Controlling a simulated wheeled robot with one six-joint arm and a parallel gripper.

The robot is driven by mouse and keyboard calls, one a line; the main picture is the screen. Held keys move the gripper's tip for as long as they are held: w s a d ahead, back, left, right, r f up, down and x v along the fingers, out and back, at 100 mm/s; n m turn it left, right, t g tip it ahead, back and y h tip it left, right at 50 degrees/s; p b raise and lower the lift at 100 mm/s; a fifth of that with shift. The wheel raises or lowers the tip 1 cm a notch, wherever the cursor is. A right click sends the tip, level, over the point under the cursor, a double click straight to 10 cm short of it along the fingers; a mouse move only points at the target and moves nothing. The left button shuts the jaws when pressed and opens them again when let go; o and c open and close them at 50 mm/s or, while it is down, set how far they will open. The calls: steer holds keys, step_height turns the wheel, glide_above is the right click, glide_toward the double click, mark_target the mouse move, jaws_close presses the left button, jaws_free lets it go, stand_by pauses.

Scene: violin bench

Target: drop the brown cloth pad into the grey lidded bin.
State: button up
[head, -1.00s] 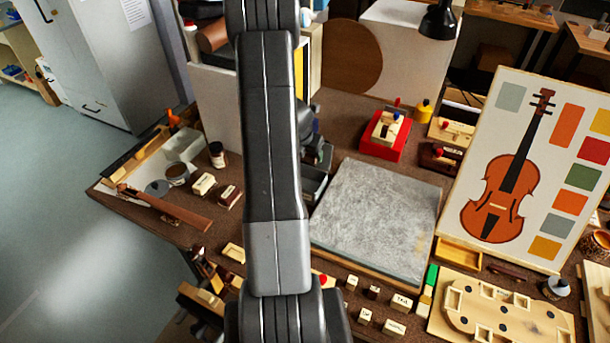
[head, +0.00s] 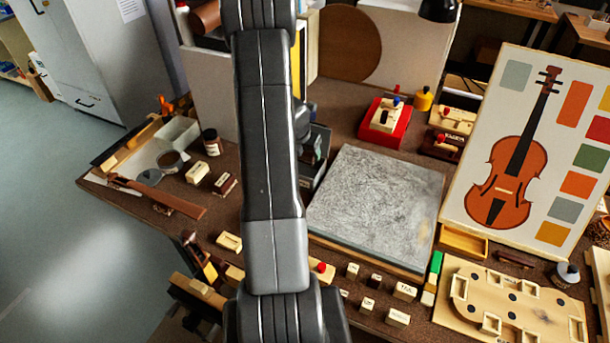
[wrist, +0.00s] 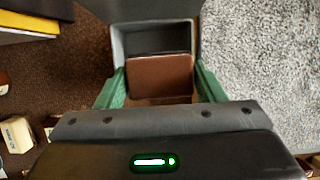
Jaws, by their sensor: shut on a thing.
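The brown cloth pad (wrist: 160,76) is between the green fingers of my gripper (wrist: 160,88) in the wrist view, and the gripper is shut on it. The grey bin (wrist: 119,45) is right behind the pad in that view, with its opening facing up and a dark inside. A dark grey panel (wrist: 140,10), which looks like its raised lid, stands at its far side. The pad overlaps the bin's opening in the picture; its height over the rim is hard to tell.
The grey stone slab (head: 375,205) lies close to the right of the bin. Small labelled blocks (head: 398,317) lie in front of it. A red box (head: 387,124) stands behind the slab, and a violin board (head: 535,150) leans at the right.

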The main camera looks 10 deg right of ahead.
steer(key=o, duration=1)
steer(key=shift+o, duration=0.2)
steer(key=p+v, duration=0.2)
steer(key=v, duration=1.2)
steer(key=shift+f, duration=0.15)
steer(key=b+x, duration=0.2)
steer(key=x, duration=1.1)
steer(key=shift+f, duration=0.1)
steer(key=shift+w+d+f, duration=0.15)
steer(key=shift+w+f, duration=0.05)
step_height(320, 180, up, 3)
steer(key=p, duration=0.3)
steer(key=shift+r, duration=0.1)
steer(key=shift+f, duration=0.2)
